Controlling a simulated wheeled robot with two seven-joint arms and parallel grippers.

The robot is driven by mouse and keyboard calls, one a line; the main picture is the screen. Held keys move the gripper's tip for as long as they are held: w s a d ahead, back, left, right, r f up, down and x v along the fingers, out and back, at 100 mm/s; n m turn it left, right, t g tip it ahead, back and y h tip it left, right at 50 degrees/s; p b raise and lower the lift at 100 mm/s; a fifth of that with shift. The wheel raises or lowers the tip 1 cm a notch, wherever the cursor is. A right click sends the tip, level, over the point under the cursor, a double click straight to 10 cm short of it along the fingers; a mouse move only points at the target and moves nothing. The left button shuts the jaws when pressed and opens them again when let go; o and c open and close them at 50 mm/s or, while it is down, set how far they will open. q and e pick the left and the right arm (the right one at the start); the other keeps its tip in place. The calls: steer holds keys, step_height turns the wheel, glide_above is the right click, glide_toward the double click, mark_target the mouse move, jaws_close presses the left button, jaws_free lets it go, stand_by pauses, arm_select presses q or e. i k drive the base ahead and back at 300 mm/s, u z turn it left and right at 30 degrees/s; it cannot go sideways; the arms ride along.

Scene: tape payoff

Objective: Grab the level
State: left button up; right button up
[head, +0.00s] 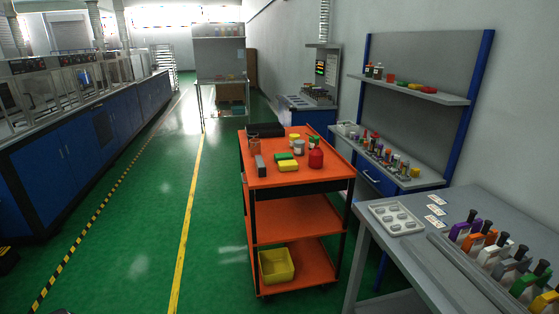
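No object that I can surely name as the level shows in the head view. An orange cart (262,180) stands ahead with small items on its top shelf. Among them are a grey upright block (260,167) near the left edge, a yellow block (288,166), a green and yellow block (284,157) and a long black case (265,130) at the back. They are too small to tell whether one is a level. Neither of my grippers is in view.
The cart also carries a red bottle (316,158), several jars and, on its bottom shelf, a yellow bin (276,266). A grey table (405,262) with colored bottles stands at right. Blue cabinets (70,160) line the left. Green floor (140,235) between is mostly clear.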

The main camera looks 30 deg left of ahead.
mark_target(260, 162)
steer(key=u, duration=0.4)
steer(key=i, duration=0.85)
steer(key=u, duration=0.55)
